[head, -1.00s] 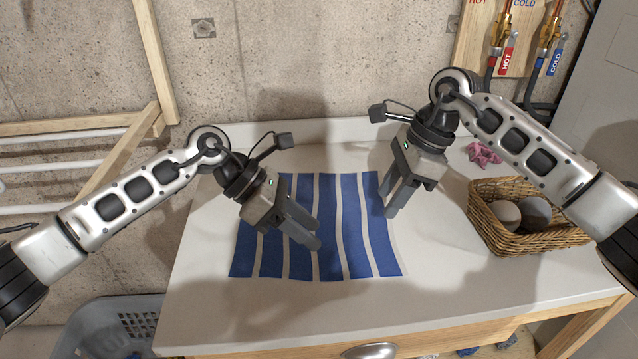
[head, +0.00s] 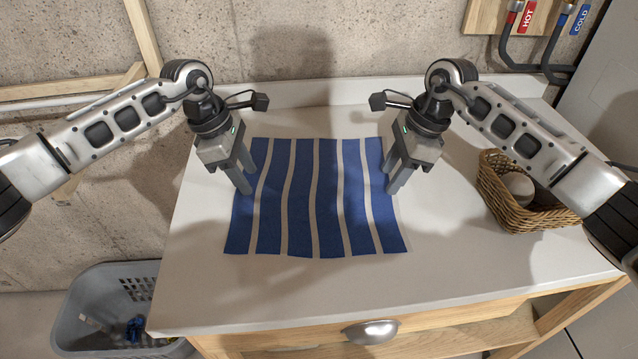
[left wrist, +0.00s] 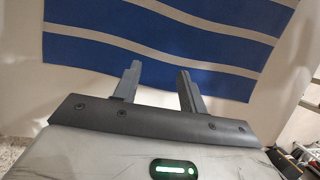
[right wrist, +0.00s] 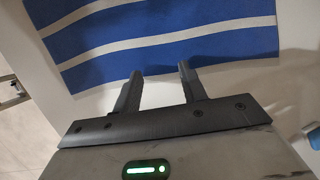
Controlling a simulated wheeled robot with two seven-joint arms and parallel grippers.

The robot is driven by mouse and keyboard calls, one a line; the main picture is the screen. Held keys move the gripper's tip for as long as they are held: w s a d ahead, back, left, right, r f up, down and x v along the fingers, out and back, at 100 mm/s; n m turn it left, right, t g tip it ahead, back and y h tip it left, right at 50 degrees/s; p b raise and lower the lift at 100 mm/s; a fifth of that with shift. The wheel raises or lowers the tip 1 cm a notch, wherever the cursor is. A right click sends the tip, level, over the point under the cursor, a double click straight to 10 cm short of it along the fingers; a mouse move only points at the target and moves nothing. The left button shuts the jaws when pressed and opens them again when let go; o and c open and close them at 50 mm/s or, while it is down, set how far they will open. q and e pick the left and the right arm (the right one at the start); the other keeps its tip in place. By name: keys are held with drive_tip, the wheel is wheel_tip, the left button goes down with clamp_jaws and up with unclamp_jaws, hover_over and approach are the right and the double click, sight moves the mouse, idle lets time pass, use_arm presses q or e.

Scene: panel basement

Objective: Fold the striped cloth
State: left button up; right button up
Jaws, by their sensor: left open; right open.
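The striped cloth (head: 315,205), blue with pale stripes, lies spread flat on the white worktop. My left gripper (head: 247,182) is over its left edge, open and empty. My right gripper (head: 393,182) is by its right edge, open and empty. In the left wrist view, the cloth (left wrist: 160,52) lies beyond the open fingers (left wrist: 160,80). In the right wrist view, the cloth (right wrist: 165,47) also lies beyond the open fingers (right wrist: 160,80). I cannot tell whether the fingertips touch the cloth.
A wicker basket (head: 527,218) with a round pale item (head: 517,187) stands on the worktop (head: 300,290) at the right. A grey laundry basket (head: 75,320) stands on the floor at the left. The worktop in front of the cloth is clear.

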use_arm(q)
drive_tip(key=shift+f, duration=0.15)
use_arm(e)
drive_tip(key=shift+f, duration=0.15)
use_arm(q)
drive_tip(key=shift+f+b, duration=0.2)
drive_tip(key=shift+b, duration=0.1)
use_arm(e)
drive_tip(key=shift+f, duration=0.2)
use_arm(q)
drive_tip(key=shift+r, duration=0.1)
drive_tip(key=shift+c, duration=1)
use_arm(e)
drive_tip(key=shift+r, duration=0.1)
drive_tip(key=shift+c, duration=1)
use_arm(q)
clamp_jaws()
use_arm(e)
clamp_jaws()
